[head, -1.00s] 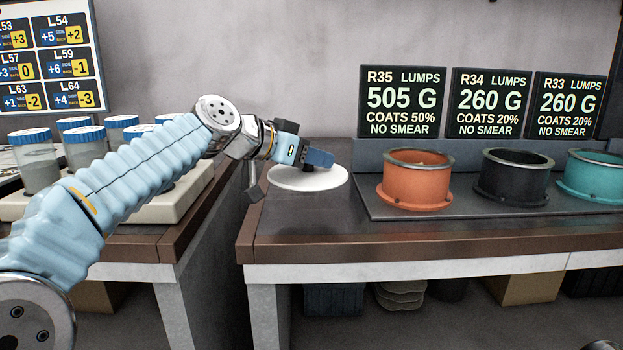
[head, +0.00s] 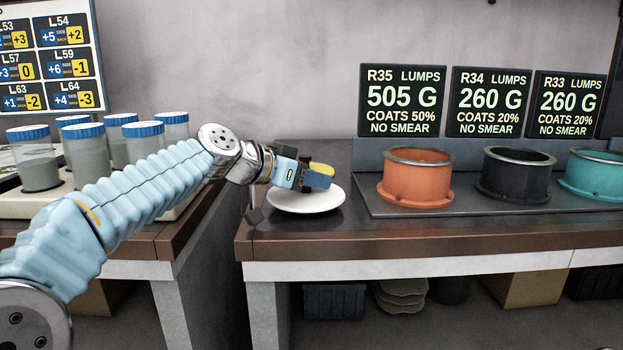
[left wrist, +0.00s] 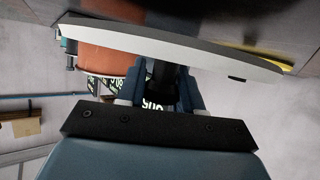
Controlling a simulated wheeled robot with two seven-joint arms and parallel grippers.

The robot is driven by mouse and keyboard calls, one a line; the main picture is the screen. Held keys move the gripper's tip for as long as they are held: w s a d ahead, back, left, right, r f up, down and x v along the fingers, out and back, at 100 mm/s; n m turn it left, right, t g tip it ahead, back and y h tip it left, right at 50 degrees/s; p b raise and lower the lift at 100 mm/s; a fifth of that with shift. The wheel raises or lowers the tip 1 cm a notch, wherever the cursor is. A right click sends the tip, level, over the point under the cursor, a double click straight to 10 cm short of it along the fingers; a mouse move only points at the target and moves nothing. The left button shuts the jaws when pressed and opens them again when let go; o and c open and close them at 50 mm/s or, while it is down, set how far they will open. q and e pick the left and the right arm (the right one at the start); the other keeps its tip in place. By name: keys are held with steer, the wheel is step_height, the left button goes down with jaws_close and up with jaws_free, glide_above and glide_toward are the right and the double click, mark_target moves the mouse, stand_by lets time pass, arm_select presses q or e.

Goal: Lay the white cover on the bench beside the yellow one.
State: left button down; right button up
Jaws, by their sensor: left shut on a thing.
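The white cover (head: 305,202) is a round disc over the left part of the bench (head: 420,228). It also spans the left wrist view (left wrist: 170,45). My left gripper (head: 311,182) is shut on the cover's dark knob, above its middle. I cannot tell whether the cover's underside touches the bench. The yellow cover (head: 321,169) shows only in part, just behind the gripper and the white cover. A yellow edge also shows past the white cover in the left wrist view (left wrist: 252,56). My right gripper is out of view.
An orange pot (head: 416,182), a black pot (head: 514,180) and a teal pot (head: 596,178) stand on a dark tray to the right, below display signs (head: 402,101). Blue-lidded jars (head: 87,150) stand on the left table. A gap separates table and bench.

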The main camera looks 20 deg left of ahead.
arm_select(q)
steer(key=shift+f, duration=0.15)
steer(key=c, duration=0.7)
jaws_free()
steer(key=shift+c, duration=0.2)
steer(key=shift+r+p, duration=0.45)
steer(key=shift+r, duration=0.05)
steer(key=shift+r+p, duration=0.55)
steer(key=shift+p, duration=0.1)
steer(key=shift+s+a+b, duration=0.6)
steer(key=shift+s, duration=0.1)
steer(key=v, duration=1)
steer(key=shift+b, duration=0.3)
